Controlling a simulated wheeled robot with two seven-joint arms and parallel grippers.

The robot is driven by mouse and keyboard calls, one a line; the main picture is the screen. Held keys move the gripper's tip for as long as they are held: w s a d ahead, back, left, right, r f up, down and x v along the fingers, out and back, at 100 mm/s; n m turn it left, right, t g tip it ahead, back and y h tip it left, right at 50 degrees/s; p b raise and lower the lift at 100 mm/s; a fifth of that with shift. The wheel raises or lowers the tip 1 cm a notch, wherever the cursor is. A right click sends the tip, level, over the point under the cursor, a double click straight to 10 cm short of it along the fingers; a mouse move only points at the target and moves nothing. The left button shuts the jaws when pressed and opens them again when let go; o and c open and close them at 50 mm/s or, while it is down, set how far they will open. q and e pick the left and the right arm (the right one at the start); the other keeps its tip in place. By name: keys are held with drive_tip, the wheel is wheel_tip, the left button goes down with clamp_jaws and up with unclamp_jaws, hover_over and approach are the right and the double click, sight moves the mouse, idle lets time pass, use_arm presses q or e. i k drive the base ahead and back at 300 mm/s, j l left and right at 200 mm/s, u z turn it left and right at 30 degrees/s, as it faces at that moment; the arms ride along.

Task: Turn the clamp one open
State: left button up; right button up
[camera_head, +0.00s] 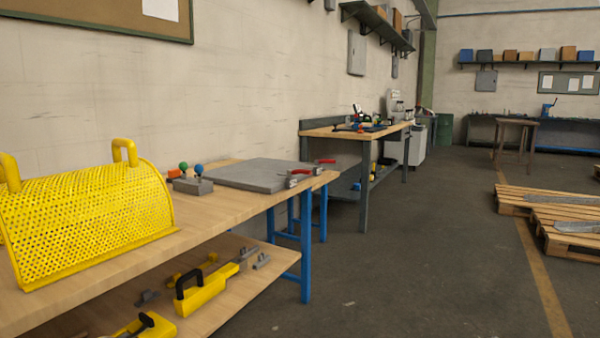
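Two small clamps with red handles sit at the right edge of a flat grey plate (250,174) on the wooden workbench. The nearer clamp (295,177) is at the plate's front right corner, and the farther clamp (324,162) is beyond it. I cannot tell which is clamp one, and both are too small to tell whether they are open or shut. Neither of my grippers is in view.
A yellow perforated guard (90,217) with two handles stands on the bench at the left. A grey box with green and blue knobs (193,186) is beside the plate. Yellow tools (203,290) lie on the lower shelf. Floor to the right is clear up to pallets (550,215).

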sight(301, 172)
drive_tip(key=i+l, duration=0.2)
drive_tip(key=i, duration=0.15)
drive_tip(key=i+l+z, duration=0.1)
drive_tip(key=i, duration=0.3)
drive_tip(key=i+l, duration=0.25)
drive_tip(key=i, duration=0.1)
